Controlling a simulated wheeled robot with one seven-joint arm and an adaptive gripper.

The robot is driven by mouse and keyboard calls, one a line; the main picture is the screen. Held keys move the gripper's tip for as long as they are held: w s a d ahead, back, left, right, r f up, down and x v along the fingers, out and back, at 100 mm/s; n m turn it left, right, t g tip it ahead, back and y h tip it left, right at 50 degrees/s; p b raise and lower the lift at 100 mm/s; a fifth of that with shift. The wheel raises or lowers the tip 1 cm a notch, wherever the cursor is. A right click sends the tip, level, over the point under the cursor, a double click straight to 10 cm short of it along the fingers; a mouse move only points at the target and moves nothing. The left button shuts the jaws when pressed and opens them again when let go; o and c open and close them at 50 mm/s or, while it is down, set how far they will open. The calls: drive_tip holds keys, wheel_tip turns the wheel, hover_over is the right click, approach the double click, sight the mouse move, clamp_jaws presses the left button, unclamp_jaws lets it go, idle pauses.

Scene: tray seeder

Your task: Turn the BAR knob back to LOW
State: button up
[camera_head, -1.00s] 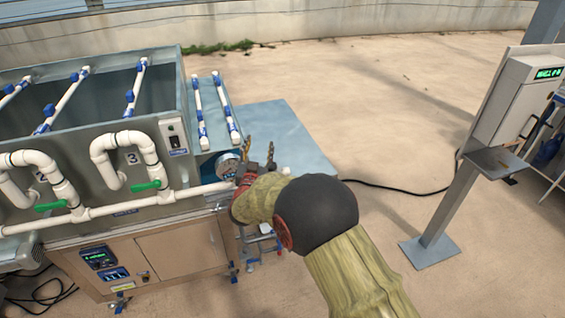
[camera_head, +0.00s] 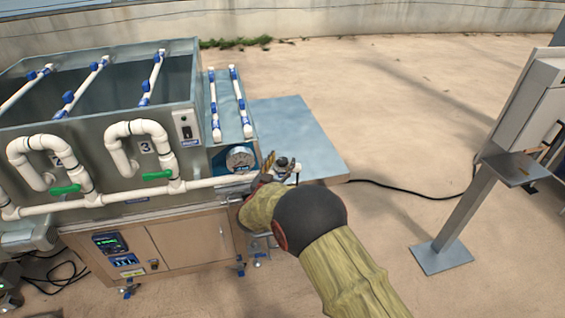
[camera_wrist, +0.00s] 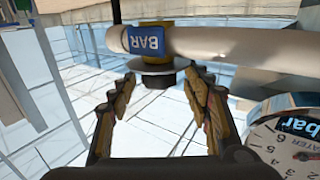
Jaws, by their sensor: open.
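In the wrist view a blue label reading BAR (camera_wrist: 146,39) sits on a white pipe. Below it are a yellow collar, a grey disc and a small dark knob (camera_wrist: 158,80). My gripper (camera_wrist: 159,88) is open, with one finger on each side of the knob's line. The knob appears just beyond the fingertips, with gaps on both sides. No LOW mark is readable. In the head view my gripper (camera_head: 281,170) is just right of the round gauge (camera_head: 240,158), by a dark knob-like part (camera_head: 283,162). My arm hides some of that area.
The gauge face (camera_wrist: 287,140) is close by my right finger in the wrist view. White pipes with green valve handles (camera_head: 158,176) run along the tank (camera_head: 130,206). A blue-grey plate (camera_head: 300,130) lies behind my gripper. A post-mounted box (camera_head: 515,115) stands far right.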

drive_tip(key=shift+w+d, duration=0.15)
drive_tip(key=shift+w, duration=0.4)
drive_tip(key=c, duration=1.1)
drive_tip(key=shift+c, duration=0.3)
drive_tip(key=shift+y, duration=0.3)
